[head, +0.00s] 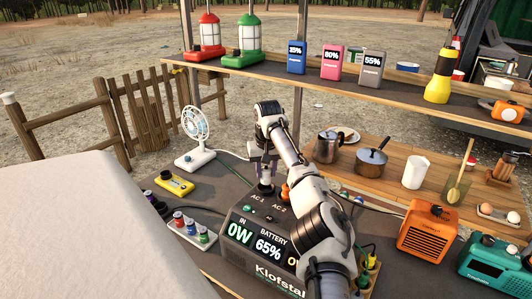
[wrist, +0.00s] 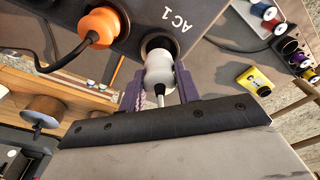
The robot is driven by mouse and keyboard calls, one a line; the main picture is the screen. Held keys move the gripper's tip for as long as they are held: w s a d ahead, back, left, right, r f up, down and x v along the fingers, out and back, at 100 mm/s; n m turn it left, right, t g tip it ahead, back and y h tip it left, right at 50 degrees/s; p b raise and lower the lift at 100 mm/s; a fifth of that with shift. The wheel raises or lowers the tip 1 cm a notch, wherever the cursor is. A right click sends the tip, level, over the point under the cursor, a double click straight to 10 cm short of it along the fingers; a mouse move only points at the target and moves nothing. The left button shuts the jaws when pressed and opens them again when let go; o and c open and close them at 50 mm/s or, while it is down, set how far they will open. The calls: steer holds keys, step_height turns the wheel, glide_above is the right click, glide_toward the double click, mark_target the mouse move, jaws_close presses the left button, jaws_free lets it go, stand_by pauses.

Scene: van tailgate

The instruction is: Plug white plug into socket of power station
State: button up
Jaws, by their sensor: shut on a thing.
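The dark power station (head: 232,232) stands on the grey table with its display toward me, reading 65% battery and 0W in. Its AC 1 socket (wrist: 157,43) shows in the wrist view as a dark ring. My gripper (head: 263,178) is over the AC 1 side of the station's top. In the wrist view its purple fingers (wrist: 160,88) are shut on the white plug (wrist: 158,66). The plug's front end is at the AC 1 ring, and I cannot tell how deep it sits. An orange plug (wrist: 99,26) sits at the neighbouring socket, AC 2.
A white fan (head: 197,137) stands behind left, with a cable beside it. A yellow device (head: 175,184) and a rack of spools (head: 190,230) are at the left. An orange box (head: 427,232) stands to the right. A shelf (head: 390,92) runs above the back.

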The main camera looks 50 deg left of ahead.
steer(key=shift+f, duration=0.25)
steer(key=shift+f, duration=1.25)
steer(key=o, duration=1.1)
steer(key=shift+r, duration=0.1)
steer(key=r+b, duration=0.1)
steer(key=r, duration=0.3)
steer(key=d+r+b, duration=0.1)
steer(key=r, duration=0.4)
steer(key=r+b, duration=0.1)
steer(key=r, duration=0.3)
steer(key=shift+s+d+r, duration=0.25)
steer(key=shift+s, duration=0.15)
